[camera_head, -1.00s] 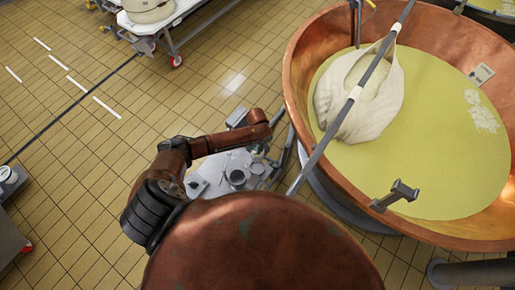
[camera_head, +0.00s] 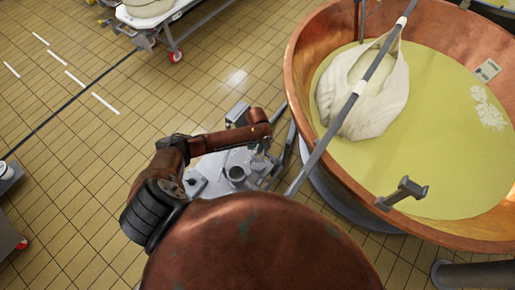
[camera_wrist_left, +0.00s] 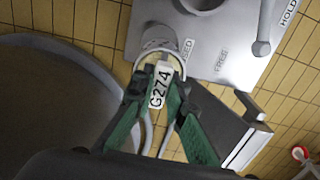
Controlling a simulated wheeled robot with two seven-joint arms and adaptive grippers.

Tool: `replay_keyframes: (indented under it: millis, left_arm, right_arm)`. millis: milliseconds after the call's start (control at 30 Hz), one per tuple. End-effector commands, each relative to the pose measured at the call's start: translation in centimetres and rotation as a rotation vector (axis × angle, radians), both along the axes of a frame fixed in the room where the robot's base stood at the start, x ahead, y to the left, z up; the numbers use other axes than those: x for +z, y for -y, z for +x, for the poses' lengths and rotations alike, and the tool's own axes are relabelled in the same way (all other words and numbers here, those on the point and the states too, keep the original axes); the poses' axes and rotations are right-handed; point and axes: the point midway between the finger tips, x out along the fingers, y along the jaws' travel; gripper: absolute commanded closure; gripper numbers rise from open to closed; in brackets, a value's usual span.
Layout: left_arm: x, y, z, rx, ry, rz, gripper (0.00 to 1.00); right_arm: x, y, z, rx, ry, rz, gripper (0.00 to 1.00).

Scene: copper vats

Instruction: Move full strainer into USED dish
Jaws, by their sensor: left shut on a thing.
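My left gripper (camera_wrist_left: 160,88) has green fingers and is shut on the strainer (camera_wrist_left: 158,40), a small pale cup with a round rim. A white tag reading G274 (camera_wrist_left: 159,85) sits between the fingers. What the strainer contains is hard to make out. The strainer is over the edge of a grey metal stand, beside a partly covered label that appears to read USED (camera_wrist_left: 187,46). The USED dish itself cannot be made out. In the head view my left gripper (camera_head: 264,148) is small, above the stand (camera_head: 210,170). My right gripper is not in view.
The stand also carries FREE and HOLD labels and a round cup (camera_head: 236,173). A large copper vat (camera_head: 300,60) with yellow liquid and a white cloth bundle (camera_head: 370,100) on a pole stands at right.

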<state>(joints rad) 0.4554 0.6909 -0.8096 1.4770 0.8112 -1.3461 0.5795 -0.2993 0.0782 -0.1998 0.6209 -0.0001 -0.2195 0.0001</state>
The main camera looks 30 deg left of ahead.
Motion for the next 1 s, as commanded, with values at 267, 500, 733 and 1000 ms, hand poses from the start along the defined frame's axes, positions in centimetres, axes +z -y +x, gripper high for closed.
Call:
replay_keyframes:
  millis: [267, 500, 733, 1000]
  left_arm:
    - [0.10, 0.08, -0.03, 0.000, 0.001, -0.001, 1.00]
    - [0.08, 0.07, -0.12, 0.000, 0.001, -0.001, 1.00]
    - [0.00, 0.05, -0.13, 0.000, 0.001, 0.000, 1.00]
    - [-0.25, 0.06, -0.15, 0.000, 0.000, 0.000, 1.00]
  right_arm:
    - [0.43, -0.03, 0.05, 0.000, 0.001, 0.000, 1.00]
    - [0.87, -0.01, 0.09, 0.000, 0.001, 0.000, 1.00]
    - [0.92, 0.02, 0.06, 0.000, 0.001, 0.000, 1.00]
    - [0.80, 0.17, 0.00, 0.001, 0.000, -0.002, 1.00]
